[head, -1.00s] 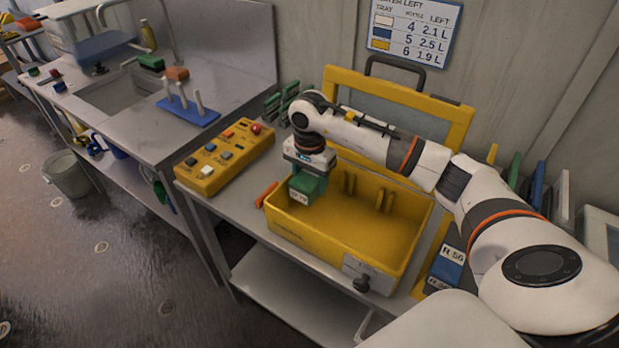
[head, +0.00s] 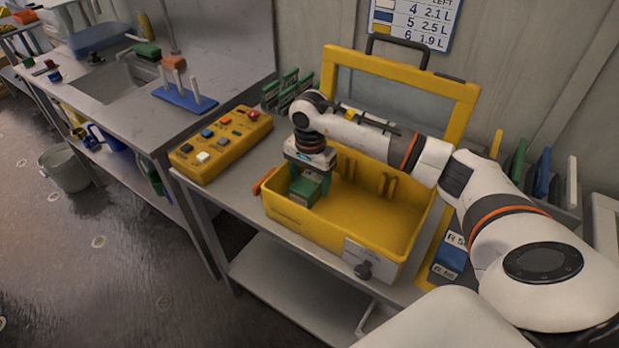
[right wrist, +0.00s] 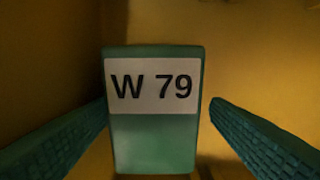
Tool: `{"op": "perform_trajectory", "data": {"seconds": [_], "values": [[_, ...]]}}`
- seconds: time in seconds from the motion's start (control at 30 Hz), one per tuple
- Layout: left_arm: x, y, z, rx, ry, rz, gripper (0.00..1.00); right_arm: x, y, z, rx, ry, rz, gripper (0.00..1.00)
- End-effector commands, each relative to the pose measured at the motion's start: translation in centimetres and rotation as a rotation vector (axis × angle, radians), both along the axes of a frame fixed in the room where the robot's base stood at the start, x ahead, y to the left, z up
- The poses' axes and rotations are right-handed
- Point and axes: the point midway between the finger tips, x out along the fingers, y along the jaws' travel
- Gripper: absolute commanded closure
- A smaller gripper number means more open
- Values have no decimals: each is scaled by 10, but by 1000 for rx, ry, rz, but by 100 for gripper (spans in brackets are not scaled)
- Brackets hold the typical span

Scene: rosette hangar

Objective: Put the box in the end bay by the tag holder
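The green box (head: 307,189) with a white "W 79" label stands low inside the left end of the open yellow case (head: 320,232). Its label faces the camera in the right wrist view (right wrist: 152,87). My right gripper (head: 310,187) reaches down into the case with its green fingers on either side of the box. In the right wrist view the fingers spread, and a gap shows between the right finger and the box. I cannot tell whether the left finger touches it. My left gripper is out of view.
Yellow upright tabs (head: 386,184) stand inside the case, whose right part is empty. The lid (head: 400,85) stands open behind. A yellow button panel (head: 222,143) lies left of the case, and an orange piece (head: 263,182) sits at its left end.

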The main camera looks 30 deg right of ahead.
Motion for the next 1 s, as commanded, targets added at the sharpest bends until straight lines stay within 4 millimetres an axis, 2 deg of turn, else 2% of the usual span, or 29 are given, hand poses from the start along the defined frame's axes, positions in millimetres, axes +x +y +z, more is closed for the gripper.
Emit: {"op": "perform_trajectory", "data": {"seconds": [0.43, 0.57, 0.67, 1.0], "values": [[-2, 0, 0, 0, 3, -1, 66, 3, 2, 2, 6, -14, -2, 20], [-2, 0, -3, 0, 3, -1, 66, 4, 1, 9, 5, -18, -2, 20], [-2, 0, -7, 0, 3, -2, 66, 4, 1, 24, 6, -22, -3, 20], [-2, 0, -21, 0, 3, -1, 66, 1, 0, 94, 5, -18, -1, 20]]}}
